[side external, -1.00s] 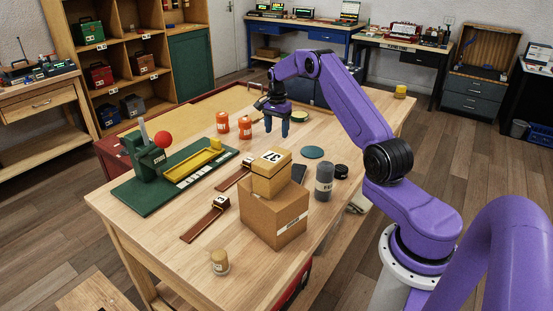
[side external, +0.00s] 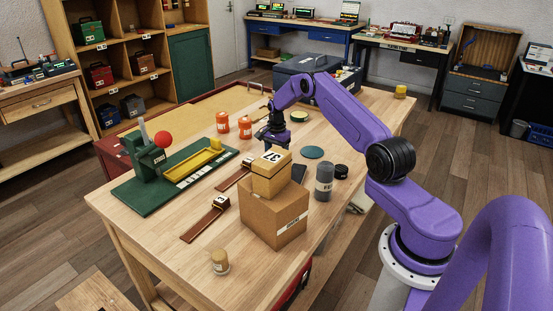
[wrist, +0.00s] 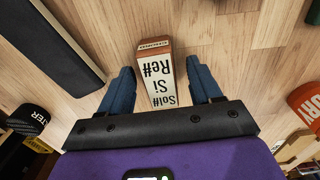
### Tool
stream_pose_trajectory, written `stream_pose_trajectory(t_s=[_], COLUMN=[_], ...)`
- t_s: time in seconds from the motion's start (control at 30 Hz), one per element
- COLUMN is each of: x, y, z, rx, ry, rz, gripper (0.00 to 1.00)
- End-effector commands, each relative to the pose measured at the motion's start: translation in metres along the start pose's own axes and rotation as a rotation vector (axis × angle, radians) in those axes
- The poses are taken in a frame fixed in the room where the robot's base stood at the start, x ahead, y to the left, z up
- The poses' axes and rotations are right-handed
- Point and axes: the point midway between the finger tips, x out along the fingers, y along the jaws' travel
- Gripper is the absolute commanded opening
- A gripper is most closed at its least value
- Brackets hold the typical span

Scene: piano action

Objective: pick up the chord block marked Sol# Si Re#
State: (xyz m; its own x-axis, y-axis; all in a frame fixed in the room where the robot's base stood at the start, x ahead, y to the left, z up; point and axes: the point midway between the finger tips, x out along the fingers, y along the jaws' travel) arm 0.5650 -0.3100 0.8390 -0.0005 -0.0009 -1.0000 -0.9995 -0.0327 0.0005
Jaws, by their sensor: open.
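The chord block (wrist: 158,75) marked Sol# Si Re# shows in the wrist view as a small wooden block with a white label, standing on the table between my two fingers. My gripper (wrist: 160,72) is open, with one blue finger on each side of the block. I cannot tell if either touches. In the side view my gripper (side external: 272,137) is low over the table behind the stacked boxes. Its fingertips and the chord block are hidden there.
A cardboard box (side external: 275,222) with a yellow box (side external: 271,174) on top stands in front of my gripper. Orange canisters (side external: 245,127) stand behind left, a green stand (side external: 150,190) further left. A grey bottle (side external: 323,182) and teal disc (side external: 313,152) are right.

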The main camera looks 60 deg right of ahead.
Motion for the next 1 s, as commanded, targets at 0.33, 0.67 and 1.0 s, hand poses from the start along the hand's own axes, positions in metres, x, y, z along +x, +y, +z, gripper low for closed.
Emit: stream_pose_trajectory(t_s=[0.33,0.67,1.0], x=[-0.001,-0.002,-0.035], y=[0.0,0.0,-0.001], z=[0.0,-0.001,-0.001], rx=[0.0,0.0,0.0], ry=[0.001,0.001,0.001], rz=[-0.001,-0.002,-0.004], gripper=[0.09,0.07,0.07])
